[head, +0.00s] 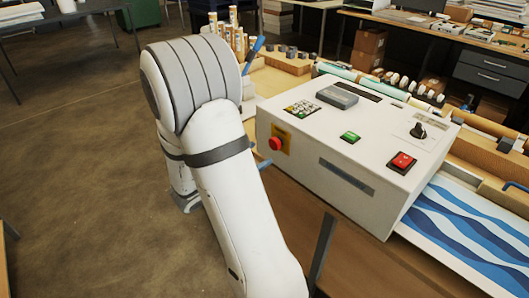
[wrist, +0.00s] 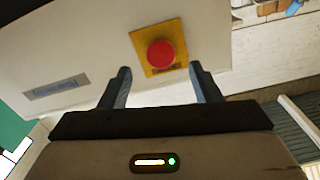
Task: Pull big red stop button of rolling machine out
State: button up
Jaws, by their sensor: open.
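The big red stop button (head: 276,144) sits on a yellow plate (head: 284,137) on the front face of the white rolling machine (head: 345,149), near its left end. In the wrist view the round red button (wrist: 160,54) shows between and beyond the two dark fingers of my gripper (wrist: 161,82). The fingers are spread wide, one on each side of the button in the picture, and hold nothing. They appear apart from the button; the exact gap is hard to tell. In the head view my arm hides most of the gripper; a small blue-grey finger shows just below the button.
A blue-and-white patterned sheet (head: 465,235) comes out at right. A wooden bench surrounds the machine; open floor lies at left.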

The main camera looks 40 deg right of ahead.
jog(key=shift+s+a, duration=0.1)
jog(key=shift+a, duration=1.15)
